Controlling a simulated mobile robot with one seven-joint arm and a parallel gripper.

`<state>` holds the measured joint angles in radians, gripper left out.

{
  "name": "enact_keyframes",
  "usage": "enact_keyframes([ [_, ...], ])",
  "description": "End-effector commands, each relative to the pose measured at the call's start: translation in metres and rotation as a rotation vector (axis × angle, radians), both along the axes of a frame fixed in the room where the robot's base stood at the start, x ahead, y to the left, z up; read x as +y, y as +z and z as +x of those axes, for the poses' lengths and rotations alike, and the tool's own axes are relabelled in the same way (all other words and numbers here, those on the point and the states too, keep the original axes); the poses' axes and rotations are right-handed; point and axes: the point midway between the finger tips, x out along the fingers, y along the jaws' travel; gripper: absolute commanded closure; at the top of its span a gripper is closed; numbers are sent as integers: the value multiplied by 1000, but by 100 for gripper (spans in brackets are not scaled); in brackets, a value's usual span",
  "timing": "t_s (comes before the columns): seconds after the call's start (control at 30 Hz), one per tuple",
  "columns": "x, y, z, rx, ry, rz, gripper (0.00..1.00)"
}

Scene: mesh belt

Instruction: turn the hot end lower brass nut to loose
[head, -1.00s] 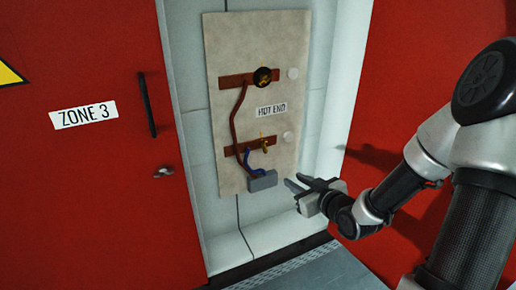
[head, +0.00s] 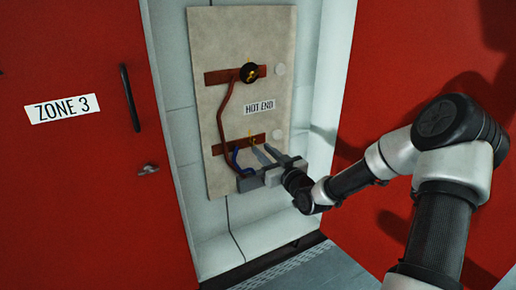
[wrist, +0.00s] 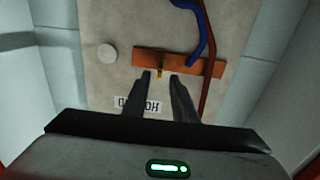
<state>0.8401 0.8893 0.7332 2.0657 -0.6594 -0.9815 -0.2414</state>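The lower brass nut (head: 252,138) sits on the lower copper bar (head: 224,147) of a beige panel, below the HOT END label (head: 259,107). In the wrist view the small brass nut (wrist: 159,70) shows just ahead of the gap between my fingertips. My gripper (head: 261,149) is open and empty, its fingers pointing toward the lower bar. In the wrist view both fingers of my gripper (wrist: 160,75) stand apart, one to each side of the nut's line. I cannot tell whether they touch anything.
A dark round fitting (head: 249,72) is on the upper copper bar (head: 217,77). White round knobs (head: 280,70) line the panel's right side.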

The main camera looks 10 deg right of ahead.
Motion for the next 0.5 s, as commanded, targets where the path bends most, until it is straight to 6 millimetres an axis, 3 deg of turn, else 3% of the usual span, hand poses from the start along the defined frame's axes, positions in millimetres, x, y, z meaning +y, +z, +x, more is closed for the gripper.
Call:
enact_keyframes([
  [0.2, 11, 0, 30, -1, 1, 0, 75],
  [0.5, 13, 0, 40, 1, 0, 0, 75],
])
